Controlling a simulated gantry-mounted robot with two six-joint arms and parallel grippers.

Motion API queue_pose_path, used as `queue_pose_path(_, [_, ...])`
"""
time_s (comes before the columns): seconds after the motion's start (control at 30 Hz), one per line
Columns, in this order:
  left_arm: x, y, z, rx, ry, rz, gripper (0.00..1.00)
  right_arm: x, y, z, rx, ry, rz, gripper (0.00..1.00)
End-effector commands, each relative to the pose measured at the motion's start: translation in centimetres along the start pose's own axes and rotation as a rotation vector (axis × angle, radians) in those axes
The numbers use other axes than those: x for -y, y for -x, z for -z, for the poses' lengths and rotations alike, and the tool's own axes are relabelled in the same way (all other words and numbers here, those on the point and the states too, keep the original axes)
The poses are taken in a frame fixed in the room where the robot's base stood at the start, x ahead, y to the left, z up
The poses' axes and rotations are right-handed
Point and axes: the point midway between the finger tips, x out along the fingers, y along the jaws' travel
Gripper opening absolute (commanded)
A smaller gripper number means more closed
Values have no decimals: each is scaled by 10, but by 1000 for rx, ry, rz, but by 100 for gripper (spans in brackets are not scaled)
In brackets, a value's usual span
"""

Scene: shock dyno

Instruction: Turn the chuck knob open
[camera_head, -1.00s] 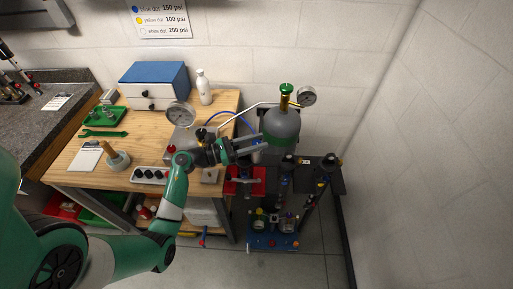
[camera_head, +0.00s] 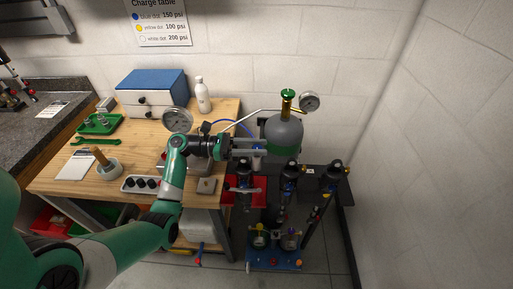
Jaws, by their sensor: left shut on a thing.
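My left gripper (camera_head: 264,148) reaches in from the left, over the right end of the bench and in front of the gas cylinder. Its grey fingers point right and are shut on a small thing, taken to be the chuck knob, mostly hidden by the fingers. A pale and blue piece (camera_head: 257,160), likely part of the chuck, shows just below the fingers. A blue hose (camera_head: 240,127) curves down behind the gripper. Dark shock absorbers stand below and to the right, one at the left (camera_head: 244,178) and one in the middle (camera_head: 289,178). My right gripper is not in view.
The grey and green cylinder (camera_head: 285,135) with a green valve and gauge (camera_head: 309,102) stands close behind the fingers. A wall closes off the right.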

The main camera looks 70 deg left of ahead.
Motion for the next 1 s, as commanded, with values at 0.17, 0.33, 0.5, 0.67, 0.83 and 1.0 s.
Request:
queue_pose_path(0.17, [0, 0, 2, -4, 2, -1, 42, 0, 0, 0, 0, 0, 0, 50])
queue_pose_path(0.33, [0, 0, 1, -3, 1, -1, 68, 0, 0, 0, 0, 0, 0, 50])
queue_pose_path(0.5, [0, 0, 1, -2, 0, -1, 68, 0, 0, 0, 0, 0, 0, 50])
queue_pose_path(0.67, [0, 4, 1, -1, 0, -2, 68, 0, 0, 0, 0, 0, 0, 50])
queue_pose_path(0.83, [-1, 32, 1, -2, 0, -7, 68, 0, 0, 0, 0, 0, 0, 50])
queue_pose_path(1.0, [-1, 74, 1, -1, 0, -7, 68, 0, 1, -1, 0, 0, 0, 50])
